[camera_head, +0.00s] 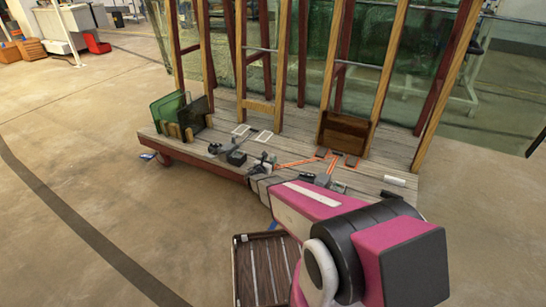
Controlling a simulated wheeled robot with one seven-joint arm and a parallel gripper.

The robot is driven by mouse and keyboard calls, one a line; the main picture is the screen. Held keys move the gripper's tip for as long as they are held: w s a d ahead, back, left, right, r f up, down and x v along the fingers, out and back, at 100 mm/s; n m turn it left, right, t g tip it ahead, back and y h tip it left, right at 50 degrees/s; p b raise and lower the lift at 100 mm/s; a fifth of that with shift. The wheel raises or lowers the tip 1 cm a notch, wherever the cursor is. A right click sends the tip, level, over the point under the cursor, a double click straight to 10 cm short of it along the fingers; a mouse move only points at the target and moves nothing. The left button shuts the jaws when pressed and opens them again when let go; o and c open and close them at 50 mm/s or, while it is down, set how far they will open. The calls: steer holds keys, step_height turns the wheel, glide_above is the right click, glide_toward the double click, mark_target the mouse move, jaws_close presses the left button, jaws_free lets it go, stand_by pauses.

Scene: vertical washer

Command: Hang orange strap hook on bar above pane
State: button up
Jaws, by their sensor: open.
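An orange strap (297,163) lies on the wooden deck of a cart, with a second orange stretch (332,165) to its right. Small dark pieces sit at the strap's ends; I cannot make out which is the hook. My gripper (262,162) is low over the deck near the strap's left end. It is open, but small in view, and I cannot tell whether it touches the strap. Thin light bars cross between the wooden posts, one at the right (358,64) and one at the middle (262,50). Green glass panes (395,45) stand behind the posts.
The cart's deck (395,165) holds small dark blocks (236,157), white frames (264,136), a brown wooden box (344,132) and a green panel rack (170,108) at left. A dark slatted crate (240,275) stands on the floor in front. Left floor is mostly clear.

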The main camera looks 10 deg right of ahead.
steer(key=v, duration=0.6)
steer(key=s+d+r+m+g, duration=0.4)
steer(key=s+d+m+g, duration=0.2)
steer(key=s+m, duration=0.25)
steer(key=s+d+r+m+g, duration=0.45)
steer(key=s+d+m, duration=0.2)
steer(key=m, duration=0.25)
steer(key=s+a+r+m+g+y, duration=0.4)
steer(key=s+r+m+y, duration=0.3)
steer(key=s+m+y, duration=0.3)
steer(key=shift+s+a+m+y, duration=0.3)
steer(key=shift+s+a+m, duration=0.4)
steer(key=shift+s, duration=0.5)
